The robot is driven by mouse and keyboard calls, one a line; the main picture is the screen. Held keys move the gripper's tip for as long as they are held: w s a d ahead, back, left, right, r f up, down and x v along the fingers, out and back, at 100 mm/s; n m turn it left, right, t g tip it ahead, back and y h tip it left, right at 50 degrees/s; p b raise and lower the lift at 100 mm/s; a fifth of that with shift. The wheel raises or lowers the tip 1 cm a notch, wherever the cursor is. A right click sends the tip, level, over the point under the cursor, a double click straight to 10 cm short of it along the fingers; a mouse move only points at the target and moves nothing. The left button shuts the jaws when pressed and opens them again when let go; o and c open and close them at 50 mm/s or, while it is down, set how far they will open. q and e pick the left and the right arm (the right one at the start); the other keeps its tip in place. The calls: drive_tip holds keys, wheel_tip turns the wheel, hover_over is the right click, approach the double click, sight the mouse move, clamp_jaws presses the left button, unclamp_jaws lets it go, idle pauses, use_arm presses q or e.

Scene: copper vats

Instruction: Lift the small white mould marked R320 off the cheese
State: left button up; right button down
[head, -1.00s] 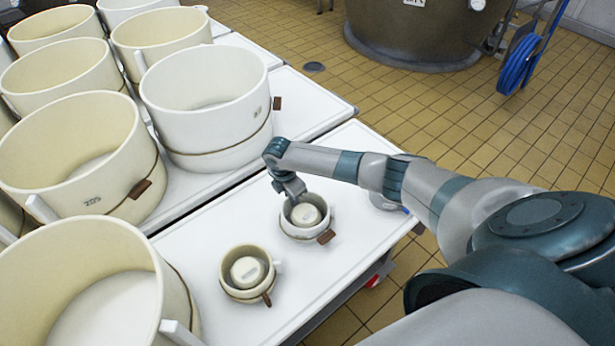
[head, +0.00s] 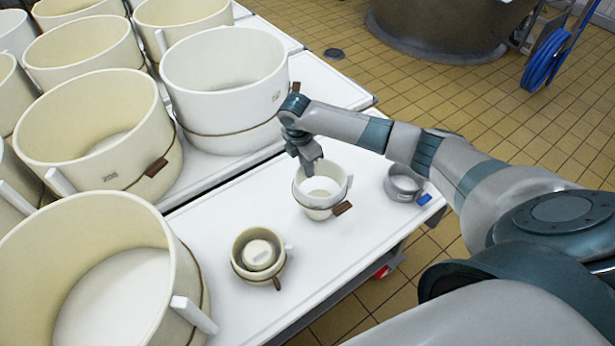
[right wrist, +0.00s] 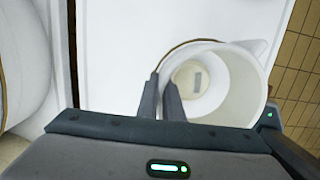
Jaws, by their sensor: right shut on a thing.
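The small white mould (head: 338,197) is at the right part of the front white table in the head view, with a brown strap and tag round it. It looks raised a little above the table; its base is hard to judge. My right gripper (head: 312,170) is shut on its rim at the far left side. In the right wrist view the fingers (right wrist: 160,98) pinch the wall of the mould (right wrist: 240,90). The cheese (right wrist: 188,78), cream with a grey label, shows through the mould's opening. The R320 mark is not legible. My left gripper is out of view.
A small cream mould (head: 240,262) with a cheese inside stands nearby on the white table (head: 345,250). A grey metal dish (head: 403,185) with a blue tag is at the table's right edge. Large moulds (head: 225,85) crowd the left and back. Table between is clear.

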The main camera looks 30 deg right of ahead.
drive_tip(key=shift+r, duration=0.7)
use_arm(q)
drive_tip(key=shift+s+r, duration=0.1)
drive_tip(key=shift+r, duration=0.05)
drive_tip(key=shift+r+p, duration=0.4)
drive_tip(key=shift+p, duration=0.15)
use_arm(e)
drive_tip(key=shift+a, duration=0.1)
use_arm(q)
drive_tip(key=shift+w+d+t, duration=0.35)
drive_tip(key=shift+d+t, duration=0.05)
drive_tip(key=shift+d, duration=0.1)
use_arm(e)
drive_tip(key=s+a+r+m+g+y, duration=0.1)
drive_tip(key=s+a+r+m, duration=0.3)
drive_tip(key=s+a+m, duration=0.3)
drive_tip(key=s+a+r+m+g, duration=0.1)
drive_tip(key=s+a+r+m, duration=0.3)
drive_tip(key=s+a+m, duration=0.4)
drive_tip(key=s+m, duration=0.3)
drive_tip(key=s, duration=0.2)
drive_tip(key=shift+s+m+y, duration=0.3)
drive_tip(key=shift+m+y, duration=0.1)
